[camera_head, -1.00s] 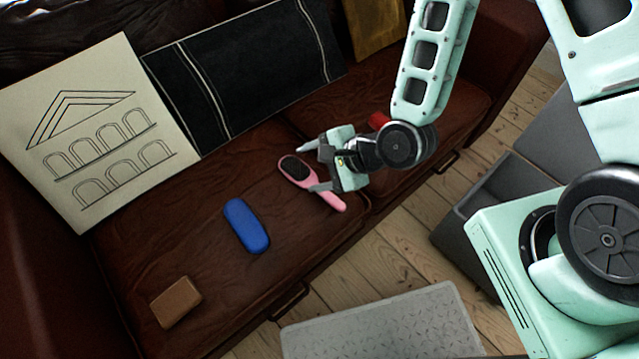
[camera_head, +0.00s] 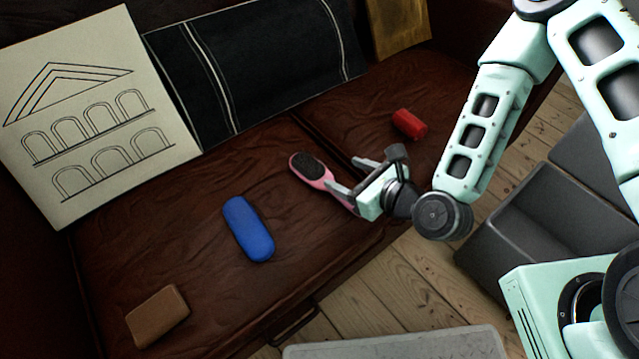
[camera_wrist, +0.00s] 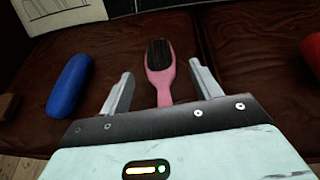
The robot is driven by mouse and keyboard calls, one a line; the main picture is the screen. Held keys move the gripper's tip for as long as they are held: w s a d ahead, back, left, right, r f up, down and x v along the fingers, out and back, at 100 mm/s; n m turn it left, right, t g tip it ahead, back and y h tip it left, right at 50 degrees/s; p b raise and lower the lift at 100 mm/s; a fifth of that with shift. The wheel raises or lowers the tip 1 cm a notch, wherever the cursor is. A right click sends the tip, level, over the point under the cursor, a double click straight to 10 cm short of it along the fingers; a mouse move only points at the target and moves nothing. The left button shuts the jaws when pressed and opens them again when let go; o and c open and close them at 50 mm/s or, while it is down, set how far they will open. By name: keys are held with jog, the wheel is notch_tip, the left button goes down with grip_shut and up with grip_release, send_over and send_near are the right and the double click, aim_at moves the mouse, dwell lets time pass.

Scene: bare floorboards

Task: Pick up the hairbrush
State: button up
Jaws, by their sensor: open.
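The pink hairbrush (camera_head: 313,171) with dark bristles lies on the brown leather sofa seat, bristles up. Its handle runs towards my gripper (camera_head: 349,174) and is partly hidden by it in the head view. In the wrist view the hairbrush (camera_wrist: 160,72) lies between the two fingers of my gripper (camera_wrist: 160,85), its head beyond the fingertips. The gripper is open, with a gap on both sides of the brush. The near end of the handle is hidden behind the gripper body.
A blue case (camera_head: 248,229) lies left of the brush and a red cylinder (camera_head: 409,124) to the right. A brown wallet (camera_head: 157,316) lies at lower left. A dark cushion (camera_head: 255,70) and a drawing panel (camera_head: 90,120) lean on the backrest. Seat around the brush is clear.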

aim_at(308, 159)
jog(key=b+x, duration=0.4)
jog(key=shift+f, duration=0.25)
jog(key=b, duration=0.3)
jog(key=shift+w+a+f+b, duration=0.2)
jog(key=shift+w+b, duration=0.1)
jog(key=shift+w, duration=0.1)
jog(key=b, duration=0.4)
jog(key=shift+w+a+f, duration=0.15)
jog(key=shift+w+a, duration=0.1)
jog(key=shift+a, duration=0.05)
jog(key=shift+b, duration=0.7)
jog(key=shift+w+a+f+b, duration=0.1)
jog(key=shift+w+a+b, duration=0.05)
jog(key=shift+a+b, duration=0.15)
jog(key=shift+x, duration=0.8)
jog(key=b+x, duration=0.3)
jog(key=x, duration=0.1)
jog(key=shift+w+a+f, duration=0.1)
jog(key=shift+a+f, duration=0.05)
jog(key=shift+a, duration=0.05)
jog(key=shift+w+a+f+b, duration=0.1)
jog(key=shift+w+a+b, duration=0.2)
jog(key=shift+w+b, duration=0.1)
jog(key=c, duration=1.1)
